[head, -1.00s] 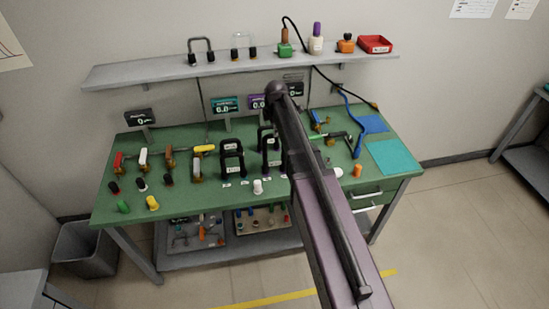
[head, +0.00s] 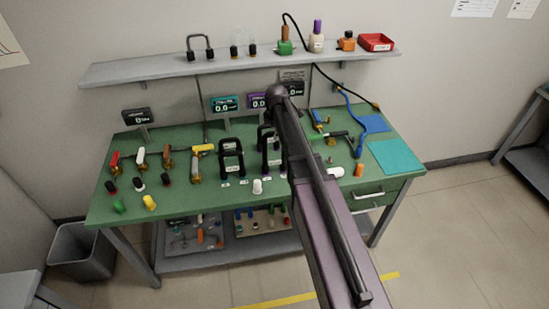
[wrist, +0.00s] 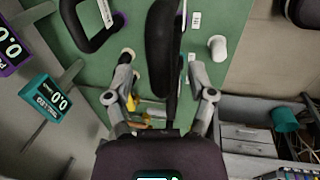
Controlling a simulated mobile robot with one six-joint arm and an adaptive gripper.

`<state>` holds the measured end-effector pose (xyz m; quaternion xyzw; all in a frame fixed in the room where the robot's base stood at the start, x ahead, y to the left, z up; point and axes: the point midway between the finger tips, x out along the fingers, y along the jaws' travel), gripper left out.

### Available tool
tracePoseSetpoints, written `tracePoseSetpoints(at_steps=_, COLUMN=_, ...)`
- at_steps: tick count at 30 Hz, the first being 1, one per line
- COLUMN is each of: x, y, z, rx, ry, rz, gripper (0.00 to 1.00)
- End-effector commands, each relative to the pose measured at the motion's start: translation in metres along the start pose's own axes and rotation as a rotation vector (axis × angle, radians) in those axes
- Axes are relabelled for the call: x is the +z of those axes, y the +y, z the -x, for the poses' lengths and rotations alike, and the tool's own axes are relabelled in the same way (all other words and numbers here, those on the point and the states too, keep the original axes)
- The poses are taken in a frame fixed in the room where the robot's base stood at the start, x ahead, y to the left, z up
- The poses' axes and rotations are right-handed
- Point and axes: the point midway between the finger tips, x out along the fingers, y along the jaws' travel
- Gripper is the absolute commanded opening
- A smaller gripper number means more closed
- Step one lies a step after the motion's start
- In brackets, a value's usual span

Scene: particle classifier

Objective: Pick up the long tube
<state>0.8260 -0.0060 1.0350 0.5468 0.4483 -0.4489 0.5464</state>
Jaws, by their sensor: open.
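Two black arch-shaped tubes stand on the green bench in the head view, one at the left (head: 231,157) and one nearer my arm (head: 268,142). I cannot tell for certain which is the long tube. In the wrist view, my gripper (wrist: 160,62) is open, with one finger on each side of a black tube (wrist: 163,45) seen almost edge-on. Contact between fingers and tube cannot be told. The other black arch (wrist: 92,25) is at upper left in that view. In the head view my arm hides my gripper.
The green bench (head: 170,208) holds several valves, coloured plugs and a white plug (head: 257,186) close by. Display boxes, including a teal one (head: 224,104), stand behind. A wall shelf (head: 180,67) is above. A teal mat (head: 395,157) lies at right.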

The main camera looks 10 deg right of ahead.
Motion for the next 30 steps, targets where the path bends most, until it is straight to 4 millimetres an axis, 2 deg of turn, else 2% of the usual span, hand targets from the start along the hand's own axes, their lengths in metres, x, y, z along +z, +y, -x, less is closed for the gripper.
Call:
tracePoseSetpoints(at_steps=1, x=-0.0001, y=-0.0004, z=-0.0078, rx=0.000, ry=0.000, rz=0.000, gripper=0.71)
tracePoseSetpoints(at_steps=6, x=-0.0001, y=-0.0002, z=-0.0151, rx=0.000, ry=0.000, rz=0.000, gripper=0.71)
tracePoseSetpoints(at_steps=26, x=-0.0004, y=0.0000, z=-0.0157, rx=0.000, ry=0.000, rz=0.000, gripper=0.71)
tracePoseSetpoints(at_steps=29, x=-0.0004, y=0.0000, z=-0.0157, rx=0.000, ry=0.000, rz=0.000, gripper=0.47)
tracePoseSetpoints(at_steps=30, x=-0.0004, y=0.0000, z=-0.0157, rx=0.000, ry=0.000, rz=0.000, gripper=0.35)
